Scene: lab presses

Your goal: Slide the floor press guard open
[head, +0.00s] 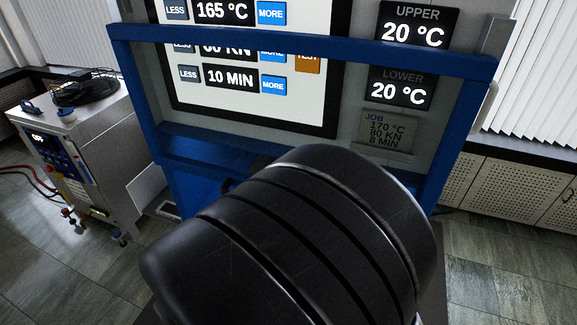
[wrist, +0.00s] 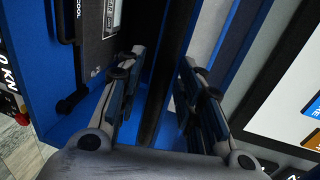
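The floor press (head: 180,190) is a blue and grey machine filling the middle of the head view. A blue frame, which looks like its guard (head: 300,48), crosses in front of the screen, with side bars running down. I cannot tell how far open the guard is. In the wrist view, my gripper (wrist: 160,75) has its two fingers apart. A dark straight bar (wrist: 172,60) shows in the gap between them; I cannot tell whether it touches a finger or lies beyond them. Blue press parts flank the fingers. My black arm hides my gripper and the lower press front in the head view.
The press screen (head: 255,95) and temperature displays (head: 400,88) are behind the blue frame. A white wheeled unit (head: 90,140) with hoses stands at the left. A perforated cabinet (head: 510,180) stands at the right. Tiled floor shows on both sides.

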